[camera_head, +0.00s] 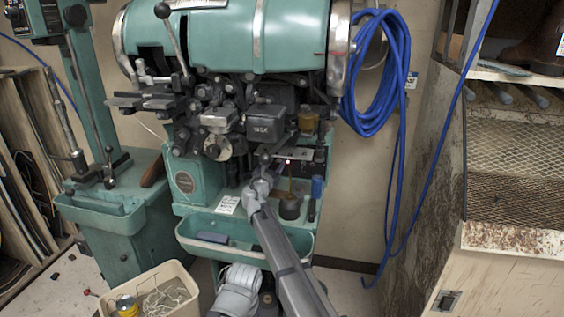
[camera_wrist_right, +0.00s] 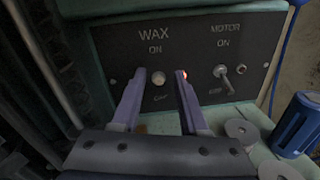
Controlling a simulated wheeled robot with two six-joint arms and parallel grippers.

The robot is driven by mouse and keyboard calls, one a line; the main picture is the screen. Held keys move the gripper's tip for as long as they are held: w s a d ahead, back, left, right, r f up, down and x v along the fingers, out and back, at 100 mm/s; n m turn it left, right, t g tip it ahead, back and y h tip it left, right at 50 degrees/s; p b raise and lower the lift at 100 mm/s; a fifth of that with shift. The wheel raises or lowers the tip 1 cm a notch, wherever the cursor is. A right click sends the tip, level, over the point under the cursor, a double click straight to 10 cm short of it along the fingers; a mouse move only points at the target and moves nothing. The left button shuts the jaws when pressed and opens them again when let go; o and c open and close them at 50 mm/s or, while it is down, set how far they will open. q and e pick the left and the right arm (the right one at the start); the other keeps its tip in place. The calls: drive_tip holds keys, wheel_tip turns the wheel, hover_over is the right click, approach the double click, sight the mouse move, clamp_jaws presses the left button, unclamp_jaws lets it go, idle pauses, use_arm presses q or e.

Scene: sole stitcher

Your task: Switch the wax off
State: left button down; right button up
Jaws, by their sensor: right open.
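In the right wrist view, a dark switch panel (camera_wrist_right: 190,42) carries the labels WAX and MOTOR. The wax switch (camera_wrist_right: 158,77) shows as a pale round tip under "WAX ON". A red-lit lamp (camera_wrist_right: 185,73) beside it is partly covered by a finger. My right gripper (camera_wrist_right: 158,88) is open, with one finger on each side of the wax switch and gaps between. Whether the fingertips touch the panel is unclear. In the head view my right gripper (camera_head: 270,166) is at the panel on the green stitching machine (camera_head: 225,38). My left gripper is not in view.
The motor switch (camera_wrist_right: 222,72) is right of my fingers. A blue can (camera_wrist_right: 296,125) and grey discs (camera_wrist_right: 242,130) stand below the panel. In the head view, a blue hose (camera_head: 375,85) hangs on the wall, and a bin (camera_head: 172,282) stands on the floor.

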drive_tip(key=shift+w+d, duration=0.15)
drive_tip(key=shift+w, duration=0.25)
clamp_jaws()
idle(0.4)
